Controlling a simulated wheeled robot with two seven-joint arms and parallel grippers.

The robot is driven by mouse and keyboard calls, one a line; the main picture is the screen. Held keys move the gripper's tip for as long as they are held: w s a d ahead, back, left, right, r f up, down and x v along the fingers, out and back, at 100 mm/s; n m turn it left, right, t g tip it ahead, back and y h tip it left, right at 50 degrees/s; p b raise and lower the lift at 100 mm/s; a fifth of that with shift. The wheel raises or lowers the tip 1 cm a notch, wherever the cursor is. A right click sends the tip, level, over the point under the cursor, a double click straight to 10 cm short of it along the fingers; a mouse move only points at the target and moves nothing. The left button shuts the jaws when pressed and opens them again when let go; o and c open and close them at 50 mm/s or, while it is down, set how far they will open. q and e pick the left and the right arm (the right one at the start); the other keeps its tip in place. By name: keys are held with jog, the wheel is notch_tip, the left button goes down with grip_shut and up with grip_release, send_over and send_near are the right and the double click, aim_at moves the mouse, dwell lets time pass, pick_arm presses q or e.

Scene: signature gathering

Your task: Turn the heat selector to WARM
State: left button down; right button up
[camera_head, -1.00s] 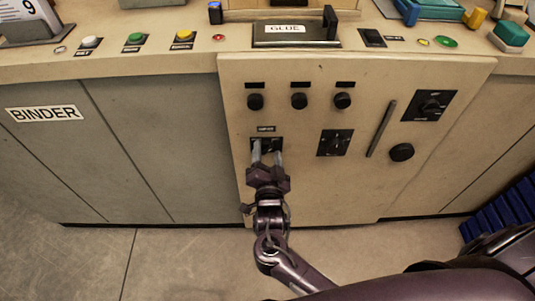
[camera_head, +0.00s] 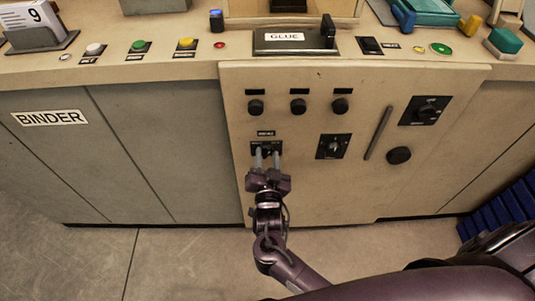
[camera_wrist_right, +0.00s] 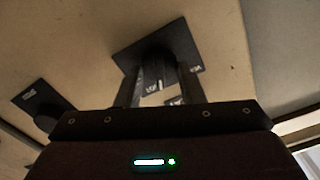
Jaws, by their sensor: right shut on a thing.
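A dark selector plate (camera_head: 254,148) with a black knob (camera_wrist_right: 158,58) sits low on the left of the beige machine panel. Its labels are too small or blurred to read in full. My right gripper (camera_head: 267,155) comes up from below, with its two pale fingers on either side of the knob and shut on it. In the right wrist view, the fingers reach over the dark plate and hide part of the knob and lettering. I cannot read the knob's setting. My left gripper is not in view.
Three small round knobs (camera_head: 298,106) sit above on the panel. To the right are another selector (camera_head: 333,146), a slanted bar handle (camera_head: 378,133), a round black knob (camera_head: 399,155) and an upper right dial (camera_head: 425,110).

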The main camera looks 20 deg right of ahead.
jog(key=n+p, duration=0.1)
jog(key=n, duration=0.1)
jog(key=shift+r+n+p, duration=0.15)
jog(key=shift+n+p, duration=0.55)
jog(key=shift+n, duration=0.2)
jog(key=n+p, duration=0.3)
jog(key=n, duration=0.2)
jog(key=shift+a, duration=0.1)
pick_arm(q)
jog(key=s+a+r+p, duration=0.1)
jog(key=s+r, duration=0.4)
pick_arm(e)
jog(key=shift+f+n, duration=0.2)
jog(key=shift+n, duration=1.7)
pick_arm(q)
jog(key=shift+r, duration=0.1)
pick_arm(e)
jog(key=o, duration=1)
jog(key=v, duration=0.7)
jog(key=shift+s+a, duration=0.15)
jog(key=shift+s, duration=0.25)
